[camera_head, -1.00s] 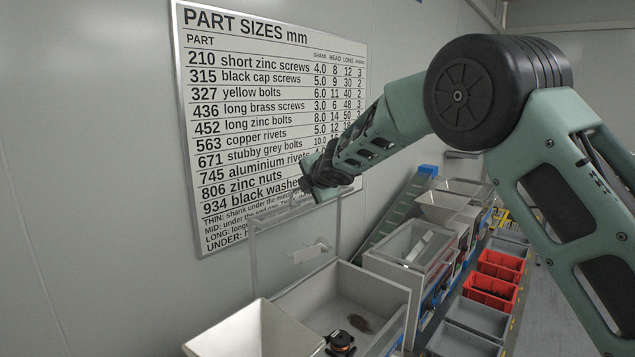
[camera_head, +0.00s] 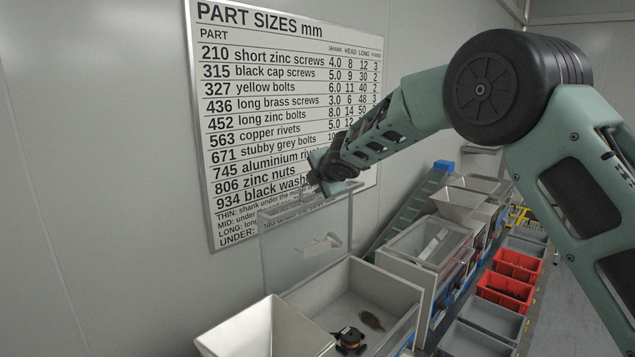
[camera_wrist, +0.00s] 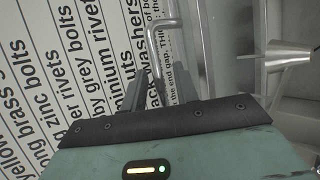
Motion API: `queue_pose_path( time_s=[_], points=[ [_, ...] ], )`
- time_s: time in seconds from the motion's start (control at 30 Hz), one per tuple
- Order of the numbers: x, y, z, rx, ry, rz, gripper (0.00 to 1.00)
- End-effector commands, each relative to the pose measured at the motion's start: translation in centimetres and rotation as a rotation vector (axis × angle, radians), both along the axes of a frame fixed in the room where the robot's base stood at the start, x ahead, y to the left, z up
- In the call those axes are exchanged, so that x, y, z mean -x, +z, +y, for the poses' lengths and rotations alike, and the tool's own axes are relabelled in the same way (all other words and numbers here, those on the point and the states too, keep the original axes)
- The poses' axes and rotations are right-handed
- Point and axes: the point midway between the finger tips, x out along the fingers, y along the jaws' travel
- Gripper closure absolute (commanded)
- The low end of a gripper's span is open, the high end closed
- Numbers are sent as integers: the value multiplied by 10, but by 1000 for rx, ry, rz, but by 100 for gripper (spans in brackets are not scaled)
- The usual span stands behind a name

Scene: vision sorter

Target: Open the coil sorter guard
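The sorter guard (camera_head: 290,255) is a clear panel standing nearly upright at the wall side of the near grey sorter box (camera_head: 400,285). The box's top is uncovered. My gripper (camera_head: 314,186) is at the guard's upper edge. In the wrist view, a pale metal bar handle (camera_wrist: 180,45) runs down to my dark fingers (camera_wrist: 146,85). The fingers have a narrow gap and are at the handle's lower limb. Whether they are clamped on it cannot be told. A black and copper coil part (camera_head: 349,339) and a dark brown patch (camera_head: 371,320) lie inside the box.
A cream hopper (camera_head: 265,330) stands in front of the box. Another clear-topped box (camera_head: 425,245) is to its right. Red bins (camera_head: 517,264) and grey bins (camera_head: 490,318) line the right side. A part-size sign (camera_head: 280,100) hangs on the wall close behind my gripper.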

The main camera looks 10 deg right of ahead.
Motion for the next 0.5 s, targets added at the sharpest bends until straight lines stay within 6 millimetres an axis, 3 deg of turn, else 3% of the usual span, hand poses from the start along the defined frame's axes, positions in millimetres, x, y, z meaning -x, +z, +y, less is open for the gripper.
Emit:
queue_pose_path(
  time_s=[0.27, 0.5],
  points=[
    [13, 6, -2, -1, 0, -1, 69],
    [51, 30, -10, -1, 1, -3, 69]
  ],
)
